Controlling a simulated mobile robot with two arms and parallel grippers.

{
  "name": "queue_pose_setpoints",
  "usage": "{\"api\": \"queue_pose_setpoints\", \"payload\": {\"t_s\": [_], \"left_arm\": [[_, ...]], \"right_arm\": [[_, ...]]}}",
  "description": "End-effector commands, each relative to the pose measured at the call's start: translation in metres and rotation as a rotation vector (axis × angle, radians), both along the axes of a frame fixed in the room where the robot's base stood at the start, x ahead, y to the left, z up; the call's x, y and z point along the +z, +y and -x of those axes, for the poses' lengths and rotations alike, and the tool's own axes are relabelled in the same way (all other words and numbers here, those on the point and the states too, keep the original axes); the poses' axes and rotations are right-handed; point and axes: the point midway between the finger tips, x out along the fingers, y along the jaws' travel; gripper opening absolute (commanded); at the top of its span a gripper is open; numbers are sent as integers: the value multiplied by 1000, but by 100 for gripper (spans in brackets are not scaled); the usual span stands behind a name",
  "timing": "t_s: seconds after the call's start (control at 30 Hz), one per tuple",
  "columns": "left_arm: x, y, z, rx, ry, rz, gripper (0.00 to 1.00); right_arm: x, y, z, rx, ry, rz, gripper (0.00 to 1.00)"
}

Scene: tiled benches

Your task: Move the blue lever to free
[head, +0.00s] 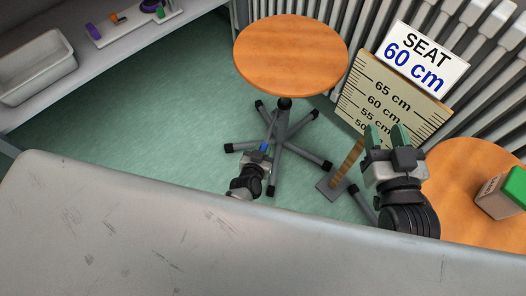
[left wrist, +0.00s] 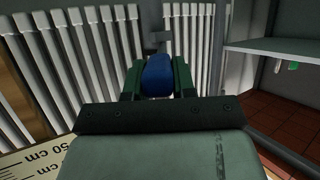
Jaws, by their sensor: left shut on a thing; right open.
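The blue lever (left wrist: 157,76) sits between the green fingers of my left gripper (left wrist: 156,72) in the left wrist view. In the head view my left gripper (head: 262,156) is below the round wooden stool seat (head: 290,54), by the stool's column, with a small blue bit of the lever (head: 265,147) showing. It is shut on the lever. The rest of the lever is hidden. My right gripper (head: 386,136) is open and empty, in front of the height board (head: 390,100). A sign (head: 418,57) above the board reads "SEAT 60 cm".
A grey surface (head: 150,230) fills the foreground. A second round wooden top (head: 460,190) at right carries a box with a green lid (head: 500,193). A shelf at upper left holds a grey tray (head: 38,68) and small coloured items. Green floor shows around the stool's dark legs (head: 300,150).

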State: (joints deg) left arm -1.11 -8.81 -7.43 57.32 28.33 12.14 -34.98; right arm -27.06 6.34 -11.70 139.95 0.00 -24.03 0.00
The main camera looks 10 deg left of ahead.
Motion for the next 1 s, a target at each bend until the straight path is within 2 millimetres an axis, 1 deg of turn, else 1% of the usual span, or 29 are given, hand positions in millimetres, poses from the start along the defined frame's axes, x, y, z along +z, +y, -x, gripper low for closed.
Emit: {"api": "queue_pose_setpoints", "payload": {"t_s": [0.2,0.5,0.53,0.67,0.7,1.0], "left_arm": [[-1,-1,-1,7,2,0,0],[-1,-2,-1,8,2,5,0],[-1,-2,-1,8,2,5,29],[0,-2,-1,7,2,4,49],[0,-1,-1,8,2,3,51],[1,0,0,8,1,0,51]], "right_arm": [[-3,-1,1,-2,27,6,43],[-4,-1,1,-2,27,6,43],[-4,-1,1,-2,27,6,43],[-4,-1,1,-2,27,6,43],[-3,-1,1,-2,27,6,43],[-3,-1,1,-2,29,7,43]]}}
